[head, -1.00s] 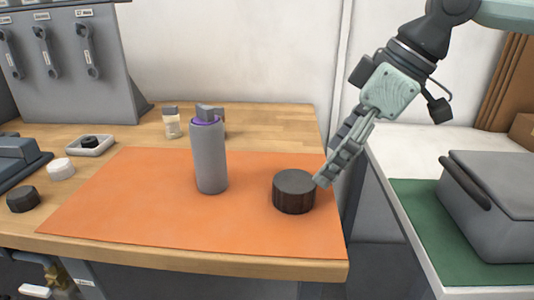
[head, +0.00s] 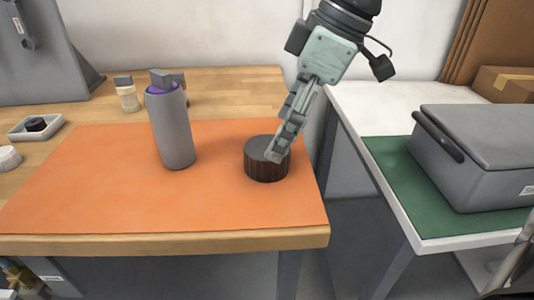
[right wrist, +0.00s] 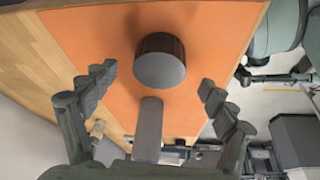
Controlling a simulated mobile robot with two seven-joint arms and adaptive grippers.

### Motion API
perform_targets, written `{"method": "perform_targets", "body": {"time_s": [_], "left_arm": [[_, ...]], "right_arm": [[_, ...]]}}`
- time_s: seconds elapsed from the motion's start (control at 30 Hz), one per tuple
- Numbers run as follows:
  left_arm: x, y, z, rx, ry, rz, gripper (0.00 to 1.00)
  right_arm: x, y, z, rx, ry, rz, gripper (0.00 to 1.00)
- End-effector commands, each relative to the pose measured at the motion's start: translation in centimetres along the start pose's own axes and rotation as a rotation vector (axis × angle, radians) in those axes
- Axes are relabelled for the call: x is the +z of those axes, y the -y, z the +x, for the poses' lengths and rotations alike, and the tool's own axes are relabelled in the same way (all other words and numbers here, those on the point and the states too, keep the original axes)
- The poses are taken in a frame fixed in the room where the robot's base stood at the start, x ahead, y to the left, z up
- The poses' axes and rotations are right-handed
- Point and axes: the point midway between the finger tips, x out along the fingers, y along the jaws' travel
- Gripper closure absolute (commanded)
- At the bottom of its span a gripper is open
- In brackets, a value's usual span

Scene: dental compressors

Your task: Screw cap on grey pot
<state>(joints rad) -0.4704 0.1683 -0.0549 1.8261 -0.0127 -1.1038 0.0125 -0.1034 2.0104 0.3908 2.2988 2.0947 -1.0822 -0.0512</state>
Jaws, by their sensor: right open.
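A tall grey pot (head: 172,132) with a purple ring at its top stands on the orange mat (head: 80,185); it also shows in the right wrist view (right wrist: 148,125). A dark ribbed round piece with a flat grey top, which looks like a large cap (head: 265,168), sits on the mat to the pot's right, apart from it. It also shows in the right wrist view (right wrist: 160,62). My right gripper (head: 274,155) is at this piece, its fingertips overlapping its top in the head view. In the right wrist view the gripper (right wrist: 157,79) is open and empty.
A pale tray (head: 52,131) with a small black part and a white round part (head: 8,158) lie at the left. A small jar (head: 127,96) and a grey block stand behind the pot. A grey case (head: 480,155) rests on a green mat at the right.

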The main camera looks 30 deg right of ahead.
Motion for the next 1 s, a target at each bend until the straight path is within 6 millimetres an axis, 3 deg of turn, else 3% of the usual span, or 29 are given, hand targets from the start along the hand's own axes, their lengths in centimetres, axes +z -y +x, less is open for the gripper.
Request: {"method": "perform_targets", "body": {"time_s": [0.17,0.27,0.5,0.9,1.0], "left_arm": [[0.1,0.0,0.1,0.000,0.003,0.000,0.43],[0.2,0.0,0.3,-0.002,0.007,0.001,0.43],[-0.8,0.6,-2.1,-0.017,-0.011,0.004,0.43],[-0.9,0.6,-2.4,-0.017,-0.010,0.004,0.43],[-0.9,0.6,-2.4,-0.017,-0.010,0.004,0.43]], "right_arm": [[0.0,0.0,0.3,0.000,0.001,0.000,0.15],[0.1,0.1,1.6,-0.002,0.004,-0.001,0.15],[0.1,0.1,4.8,0.000,0.003,0.000,0.15],[0.0,0.0,5.1,0.000,-0.001,0.000,0.15],[-0.1,0.0,5.1,0.000,-0.001,0.000,0.26]]}}
